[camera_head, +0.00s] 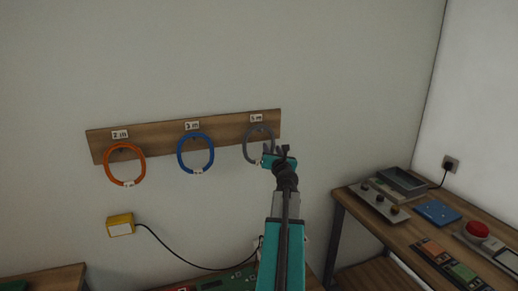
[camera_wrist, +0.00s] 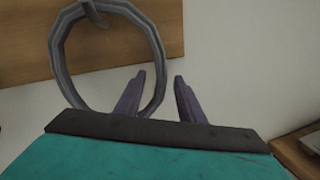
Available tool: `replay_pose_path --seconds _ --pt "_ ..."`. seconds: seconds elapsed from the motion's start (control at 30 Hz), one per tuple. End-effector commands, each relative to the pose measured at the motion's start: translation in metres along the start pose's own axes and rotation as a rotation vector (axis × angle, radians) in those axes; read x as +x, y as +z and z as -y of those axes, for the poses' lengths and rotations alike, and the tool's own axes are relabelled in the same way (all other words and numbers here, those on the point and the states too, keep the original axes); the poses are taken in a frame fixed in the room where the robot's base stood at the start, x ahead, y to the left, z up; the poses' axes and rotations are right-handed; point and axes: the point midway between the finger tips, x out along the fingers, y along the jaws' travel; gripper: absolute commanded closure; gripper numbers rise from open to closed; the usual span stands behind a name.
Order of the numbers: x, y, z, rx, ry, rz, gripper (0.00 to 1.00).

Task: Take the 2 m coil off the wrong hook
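Three coils hang on a wooden board (camera_head: 228,130) on the wall. The orange coil (camera_head: 109,168) hangs under the label "2 m", the blue coil (camera_head: 181,155) under what looks like "3 m", and the grey coil (camera_head: 246,146) under what looks like "5 m". The coils' own small tags are too small to read, so I cannot tell which is 2 m long. My gripper (camera_head: 277,149) is open at the grey coil's lower right. In the wrist view the grey coil (camera_wrist: 57,60) hangs on its hook; its right side appears between my open fingers (camera_wrist: 161,75), depth unclear.
A yellow box (camera_head: 120,225) with a black cable is on the wall below the orange coil. A workbench (camera_head: 405,237) at right carries a grey tray (camera_head: 401,181), a blue plate (camera_head: 437,212) and a red button (camera_head: 477,230).

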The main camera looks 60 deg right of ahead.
Motion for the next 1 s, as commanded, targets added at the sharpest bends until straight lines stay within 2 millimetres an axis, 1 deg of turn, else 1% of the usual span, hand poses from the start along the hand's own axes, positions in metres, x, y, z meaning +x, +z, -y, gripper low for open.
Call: replay_pose_path --seconds 0.37,0.5,0.57,0.6,1.0 --pt "-0.0002 0.0002 0.0001 0.0 0.0 0.0 0.64" --pt "-0.0002 0.0002 0.0001 0.0 0.0 0.0 0.88" --pt "-0.0002 0.0002 0.0001 0.0 0.0 0.0 0.98" --pt "-0.0002 0.0002 0.0001 0.0 0.0 0.0 1.0" --pt "-0.0012 0.0025 -0.0003 0.0 0.0 0.001 1.0"
